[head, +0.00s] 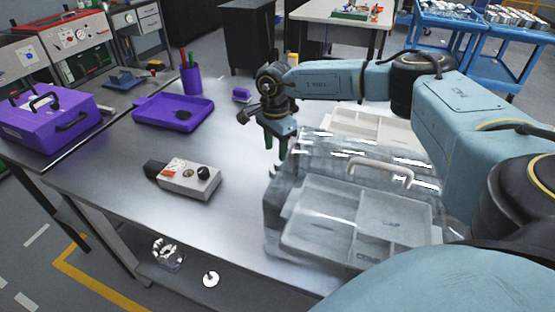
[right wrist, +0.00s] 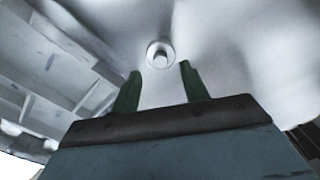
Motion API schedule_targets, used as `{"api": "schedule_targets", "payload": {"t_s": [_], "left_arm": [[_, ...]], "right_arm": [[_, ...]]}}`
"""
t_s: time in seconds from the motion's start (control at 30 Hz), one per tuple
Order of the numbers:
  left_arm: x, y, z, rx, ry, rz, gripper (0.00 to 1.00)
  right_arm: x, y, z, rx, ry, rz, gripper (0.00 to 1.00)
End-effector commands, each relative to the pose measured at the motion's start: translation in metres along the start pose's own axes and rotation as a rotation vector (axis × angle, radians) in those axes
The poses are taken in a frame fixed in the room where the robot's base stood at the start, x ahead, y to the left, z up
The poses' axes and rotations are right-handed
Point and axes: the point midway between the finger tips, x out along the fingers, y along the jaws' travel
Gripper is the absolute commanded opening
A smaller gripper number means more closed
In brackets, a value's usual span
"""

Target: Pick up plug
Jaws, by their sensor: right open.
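A small round silver plug (right wrist: 160,54) with a raised centre stands on the shiny metal table in the right wrist view. My right gripper (right wrist: 160,69) has its two green fingers apart, and the plug shows just beyond and between the fingertips. Nothing is held between them. In the head view my right gripper (head: 275,152) points down over the table, left of the clear case. I cannot make out the plug on the tabletop there. My left gripper is not in view.
A clear case with grey compartment trays (head: 330,222) stands right of the gripper. A grey handheld device (head: 190,180), a purple tray (head: 173,113), a purple pen cup (head: 191,80) and a purple toolbox (head: 48,118) are to the left. The metal tabletop (head: 225,150) between is clear.

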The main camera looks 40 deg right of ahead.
Motion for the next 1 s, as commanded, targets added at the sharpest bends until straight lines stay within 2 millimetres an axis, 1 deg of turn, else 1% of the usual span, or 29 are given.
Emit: {"api": "schedule_targets", "payload": {"t_s": [0.07, 0.17, 0.3, 0.4, 0.5, 0.67, 0.7, 1.0], "left_arm": [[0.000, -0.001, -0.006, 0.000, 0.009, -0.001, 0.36], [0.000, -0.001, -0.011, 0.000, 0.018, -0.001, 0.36], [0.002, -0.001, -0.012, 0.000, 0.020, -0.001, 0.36], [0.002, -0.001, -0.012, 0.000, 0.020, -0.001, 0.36], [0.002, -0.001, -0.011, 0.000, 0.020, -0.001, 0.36], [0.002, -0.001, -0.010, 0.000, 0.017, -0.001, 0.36], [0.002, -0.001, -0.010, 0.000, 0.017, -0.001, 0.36], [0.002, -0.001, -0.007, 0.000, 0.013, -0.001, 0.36]], "right_arm": [[0.005, 0.000, 0.000, 0.000, 0.000, 0.002, 0.45], [0.018, 0.001, -0.001, 0.001, 0.001, 0.003, 0.45], [0.040, 0.001, -0.001, 0.000, -0.001, 0.002, 0.45], [0.051, 0.001, -0.001, 0.000, -0.002, 0.002, 0.45], [0.054, 0.001, -0.001, 0.000, -0.002, 0.001, 0.45], [0.054, 0.001, -0.001, 0.000, -0.002, 0.001, 0.45], [0.054, 0.001, -0.001, 0.000, -0.002, 0.001, 0.43], [0.053, 0.001, -0.001, 0.000, -0.002, 0.000, 0.04]]}}
